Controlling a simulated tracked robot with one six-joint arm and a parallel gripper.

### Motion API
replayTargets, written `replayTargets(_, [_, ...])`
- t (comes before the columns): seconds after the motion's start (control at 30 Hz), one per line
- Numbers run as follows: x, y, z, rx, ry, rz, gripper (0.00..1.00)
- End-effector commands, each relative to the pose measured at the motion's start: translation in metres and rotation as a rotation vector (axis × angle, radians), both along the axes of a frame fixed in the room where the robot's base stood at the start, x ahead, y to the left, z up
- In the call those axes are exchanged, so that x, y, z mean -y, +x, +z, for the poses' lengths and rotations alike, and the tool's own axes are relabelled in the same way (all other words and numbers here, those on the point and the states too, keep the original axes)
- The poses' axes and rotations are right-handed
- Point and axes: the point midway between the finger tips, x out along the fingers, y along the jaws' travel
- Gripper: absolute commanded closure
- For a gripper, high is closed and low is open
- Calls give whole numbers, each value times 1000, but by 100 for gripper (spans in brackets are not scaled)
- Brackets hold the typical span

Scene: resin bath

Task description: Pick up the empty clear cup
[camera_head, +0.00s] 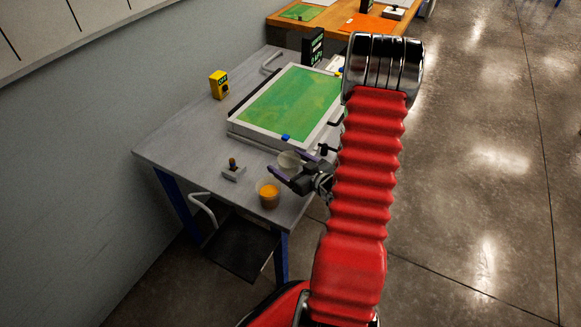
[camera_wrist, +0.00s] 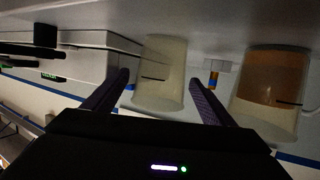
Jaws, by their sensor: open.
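The empty clear cup (camera_head: 289,161) stands on the grey table near its front right corner. In the wrist view, which appears upside down, the cup (camera_wrist: 160,75) looks pale and translucent with a short dark mark on its side. My gripper (camera_head: 286,167) is open at the cup, partly hidden by my red arm. In the wrist view the two purple fingers of my gripper (camera_wrist: 159,80) lie to either side of the cup, and no contact is visible. A second cup (camera_head: 268,193) with orange contents stands close by; it also shows in the wrist view (camera_wrist: 268,90).
A white-framed bath with a green surface (camera_head: 290,105) lies behind the clear cup. A small grey block with an orange-topped stick (camera_head: 233,170) stands left of the cups. A yellow device (camera_head: 218,84) and a dark display (camera_head: 313,46) stand farther back. The table's front edge is close.

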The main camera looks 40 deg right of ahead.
Motion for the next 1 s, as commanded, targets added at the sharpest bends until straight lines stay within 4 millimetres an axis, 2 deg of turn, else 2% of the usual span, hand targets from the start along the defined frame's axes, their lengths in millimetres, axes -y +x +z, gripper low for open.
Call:
replayTargets(0.17, [0, 0, 0, 0, 0, 0, 22])
replayTargets(0.77, [0, 0, 0, 0, 0, 0, 64])
replayTargets(1.0, [0, 0, 0, 0, 0, 0, 65])
